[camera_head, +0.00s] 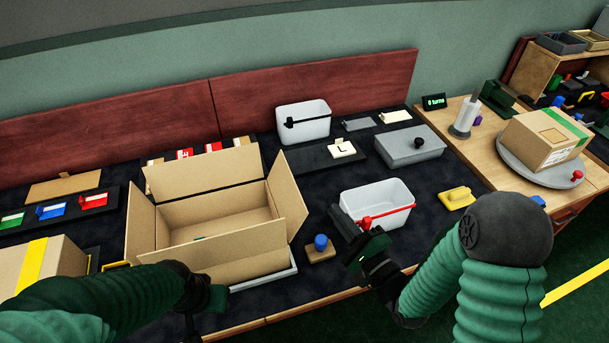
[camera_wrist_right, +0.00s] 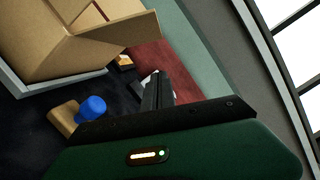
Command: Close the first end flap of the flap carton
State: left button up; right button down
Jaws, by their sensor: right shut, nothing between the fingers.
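The flap carton (camera_head: 225,264) stands open on a light tray at the left of the table. Its left end flap (camera_head: 140,226), right end flap (camera_head: 289,207) and back flap (camera_head: 205,176) stand up and outward. I cannot tell its near flap from its front wall. The carton also shows in the right wrist view (camera_wrist_right: 65,40), with one flap jutting toward the fingers. My right gripper (camera_head: 343,222) is shut and empty, right of the carton and apart from it; its fingers show in the wrist view (camera_wrist_right: 157,92). My left gripper (camera_head: 200,300) is at the carton's near side, fingertips unclear.
A blue-knobbed wooden block (camera_head: 320,248) sits between the carton and my right gripper. A white bin (camera_head: 378,205) with a red bar stands just behind that gripper. A taped box (camera_head: 45,268) is at the left. A grey lidded box (camera_head: 411,146) stands farther back.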

aim_at(285, 194)
pick_arm(q)
jog(key=shift+s+d+r, duration=0.1)
jog(key=shift+s+r, duration=0.05)
jog(key=shift+s, duration=0.05)
jog(key=shift+s+d+r, duration=0.3)
jog(key=shift+s+d, duration=0.05)
jog(key=shift+s, duration=0.15)
jog(key=shift+w+a+f, duration=0.2)
jog(key=shift+w+f, duration=0.1)
jog(key=shift+s+a+r, duration=0.1)
jog(key=shift+a+r, duration=0.05)
jog(key=shift+d, duration=0.2)
pick_arm(e)
jog(key=w+a+r, duration=0.3)
jog(key=w+a, duration=0.3)
jog(key=a, duration=0.2)
jog(key=shift+w+r, duration=0.15)
jog(key=shift+w, duration=0.15)
pick_arm(q)
jog(key=shift+r, duration=0.1)
pick_arm(e)
jog(key=shift+a+r, duration=0.1)
jog(key=shift+a, duration=0.05)
